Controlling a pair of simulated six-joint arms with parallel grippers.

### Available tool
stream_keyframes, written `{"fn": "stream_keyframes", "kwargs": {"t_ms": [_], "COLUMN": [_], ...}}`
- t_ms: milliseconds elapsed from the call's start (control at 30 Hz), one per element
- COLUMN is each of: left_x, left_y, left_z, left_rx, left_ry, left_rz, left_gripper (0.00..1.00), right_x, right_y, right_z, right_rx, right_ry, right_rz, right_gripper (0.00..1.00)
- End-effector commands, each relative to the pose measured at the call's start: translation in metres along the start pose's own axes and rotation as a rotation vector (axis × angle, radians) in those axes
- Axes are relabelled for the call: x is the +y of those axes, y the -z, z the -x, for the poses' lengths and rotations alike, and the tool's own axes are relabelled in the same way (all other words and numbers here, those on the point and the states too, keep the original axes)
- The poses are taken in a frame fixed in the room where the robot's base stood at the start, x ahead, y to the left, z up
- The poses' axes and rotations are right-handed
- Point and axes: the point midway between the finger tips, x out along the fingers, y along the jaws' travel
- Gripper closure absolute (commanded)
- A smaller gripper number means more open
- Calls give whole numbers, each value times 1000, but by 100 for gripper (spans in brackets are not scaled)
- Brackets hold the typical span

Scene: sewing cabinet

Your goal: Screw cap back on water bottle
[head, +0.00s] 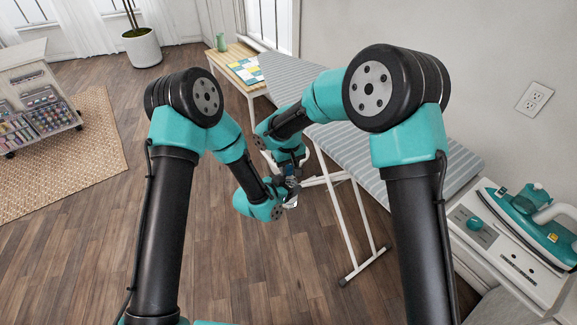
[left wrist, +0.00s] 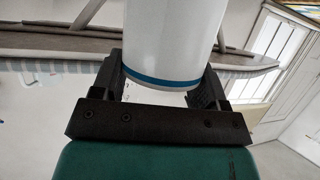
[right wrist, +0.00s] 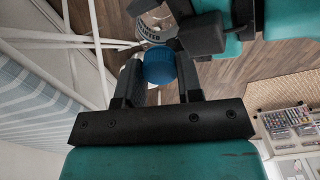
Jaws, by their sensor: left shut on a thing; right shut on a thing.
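The bottle (left wrist: 172,35) is a white cylinder with a blue band in the left wrist view. My left gripper (left wrist: 162,68) is shut on it, one finger on each side. A round blue cap (right wrist: 160,66) sits between the fingers of my right gripper (right wrist: 158,72), which is shut on it. I cannot tell whether cap and bottle touch or are threaded. In the head view both grippers meet near the centre, and the bottle and cap are small and mostly hidden.
A striped ironing board (head: 347,145) on white legs stands right beside my grippers. A teal iron (head: 533,222) rests on a machine at the right. A craft cart (head: 38,98) stands on a woven rug (head: 75,160) at left. The wooden floor below is clear.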

Motion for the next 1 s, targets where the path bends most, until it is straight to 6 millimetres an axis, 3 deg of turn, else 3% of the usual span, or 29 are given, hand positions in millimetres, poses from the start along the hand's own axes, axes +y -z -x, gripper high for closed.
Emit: {"fn": "stream_keyframes", "kwargs": {"t_ms": [400, 567, 600, 833, 1000], "left_x": [0, 0, 0, 0, 0], "left_y": [0, 0, 0, 0, 0], "left_z": [0, 0, 0, 0, 0], "left_rx": [1, 1, 1, 1, 1], "left_ry": [0, 0, 0, 0, 0], "left_rz": [0, 0, 0, 0, 0], "left_gripper": [99, 99, 99, 99, 99], "right_x": [0, 0, 0, 0, 0], "right_y": [0, 0, 0, 0, 0], "right_z": [0, 0, 0, 0, 0], "right_rx": [0, 0, 0, 0, 0], "right_ry": [0, 0, 0, 0, 0], "right_rz": [-562, -584, -583, -581, -581], "right_gripper": [95, 95, 65, 43, 41]}}
